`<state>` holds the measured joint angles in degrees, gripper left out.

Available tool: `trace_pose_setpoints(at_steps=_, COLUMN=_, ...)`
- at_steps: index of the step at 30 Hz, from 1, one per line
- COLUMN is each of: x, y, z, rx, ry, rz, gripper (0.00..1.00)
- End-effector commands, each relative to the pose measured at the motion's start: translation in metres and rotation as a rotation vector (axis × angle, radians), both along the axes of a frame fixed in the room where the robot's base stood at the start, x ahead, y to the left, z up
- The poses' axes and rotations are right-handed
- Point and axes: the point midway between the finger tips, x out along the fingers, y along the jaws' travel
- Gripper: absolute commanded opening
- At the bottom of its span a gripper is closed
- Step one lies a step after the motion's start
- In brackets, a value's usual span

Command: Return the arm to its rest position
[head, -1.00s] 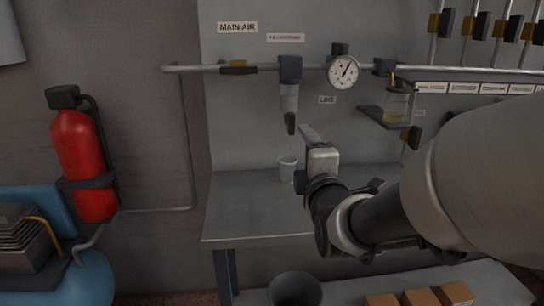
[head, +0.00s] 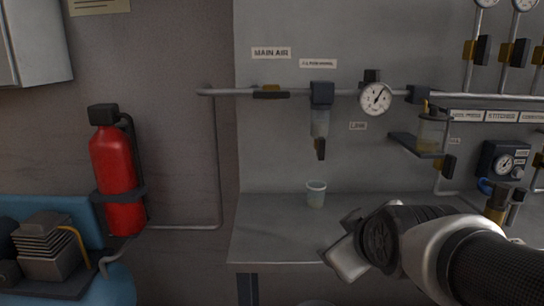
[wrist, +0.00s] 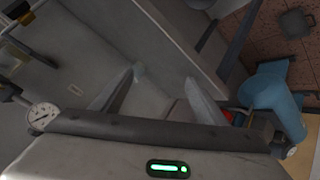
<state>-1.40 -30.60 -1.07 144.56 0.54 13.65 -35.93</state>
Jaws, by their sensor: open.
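My gripper (head: 345,255) is low at the right in the head view, in front of the metal bench, with my arm reaching in from the right edge. In the wrist view its two fingers (wrist: 158,95) stand apart with nothing held between them. A small clear cup (head: 316,194) stands on the bench (head: 270,230), beneath the filter bowl (head: 320,122). The cup also shows small in the wrist view (wrist: 139,71), apart from the fingers.
A horizontal pipe with a gauge (head: 375,98) runs along the panel behind the bench. A glass jar (head: 431,132) sits on a small shelf at right. A red extinguisher-like cylinder (head: 117,178) hangs at left above a blue tank (head: 105,285). The bench left of the cup is clear.

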Motion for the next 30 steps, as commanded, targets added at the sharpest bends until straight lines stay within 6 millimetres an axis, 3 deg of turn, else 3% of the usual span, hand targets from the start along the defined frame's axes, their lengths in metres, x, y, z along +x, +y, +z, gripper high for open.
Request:
trace_pose_setpoints(at_steps=3, x=-0.043, y=-0.001, z=-0.009, rx=0.160, ry=0.147, rz=-0.148, gripper=0.67)
trace_pose_setpoints(at_steps=11, x=-0.131, y=-0.003, z=-0.024, rx=0.391, ry=0.406, rz=-0.481, gripper=0.67)
trace_pose_setpoints(at_steps=12, x=-0.133, y=-0.003, z=-0.005, rx=0.394, ry=0.415, rz=-0.490, gripper=0.67)
trace_pose_setpoints(at_steps=20, x=-0.131, y=-0.003, z=0.065, rx=0.391, ry=0.414, rz=-0.483, gripper=0.67)
trace_pose_setpoints(at_steps=30, x=-0.131, y=-0.003, z=0.197, rx=0.391, ry=0.414, rz=-0.483, gripper=0.67)
